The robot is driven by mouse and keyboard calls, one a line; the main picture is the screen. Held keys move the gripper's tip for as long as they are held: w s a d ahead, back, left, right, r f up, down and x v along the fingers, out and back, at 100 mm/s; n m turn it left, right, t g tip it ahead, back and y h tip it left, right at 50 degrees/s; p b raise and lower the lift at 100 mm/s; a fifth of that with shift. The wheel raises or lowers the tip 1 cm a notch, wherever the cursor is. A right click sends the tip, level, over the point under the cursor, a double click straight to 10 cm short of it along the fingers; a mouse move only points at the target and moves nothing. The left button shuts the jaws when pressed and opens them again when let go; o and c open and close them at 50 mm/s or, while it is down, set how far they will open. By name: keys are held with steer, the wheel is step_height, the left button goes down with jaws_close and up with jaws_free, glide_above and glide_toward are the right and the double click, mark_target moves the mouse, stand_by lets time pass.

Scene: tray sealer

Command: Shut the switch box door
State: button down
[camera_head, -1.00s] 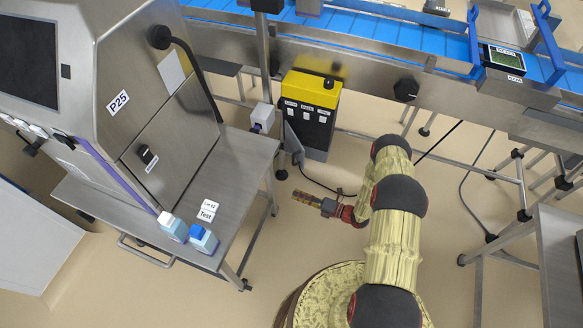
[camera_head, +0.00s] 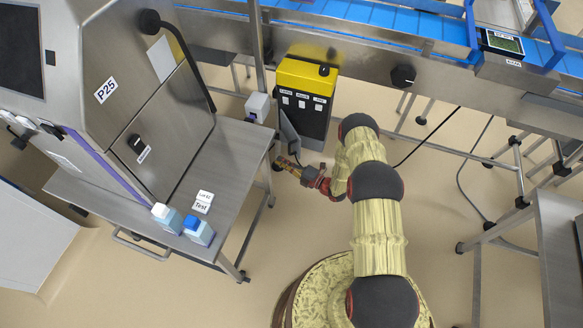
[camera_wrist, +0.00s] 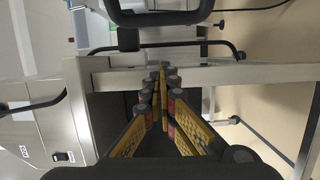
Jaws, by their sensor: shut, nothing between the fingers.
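The switch box (camera_head: 306,92) has a yellow top and a black front with several white labels. It stands below the conveyor in the head view. Its door looks to be the narrow grey panel (camera_head: 289,133) at the box's left side, swung open toward the camera and seen nearly edge-on. My gripper (camera_head: 278,163) is shut and empty, just below and left of the door's lower end. I cannot tell whether it touches the door. The wrist view shows the closed fingers (camera_wrist: 160,72) pointing away. I cannot clearly make out the door there.
A steel machine marked P25 (camera_head: 105,90) and its side table (camera_head: 225,165) stand close on the left, with a table leg near my gripper. A small grey box (camera_head: 257,106) sits left of the switch box. The blue conveyor (camera_head: 400,35) runs above. Floor to the right is open, crossed by cables.

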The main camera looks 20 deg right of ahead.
steer(key=shift+w+d+b, duration=0.35)
steer(key=shift+w+d, duration=0.15)
steer(key=shift+d, duration=0.35)
steer(key=shift+w+d+b, duration=0.3)
steer(key=shift+w+d, duration=0.15)
steer(key=shift+d, duration=0.35)
steer(key=shift+d, duration=0.1)
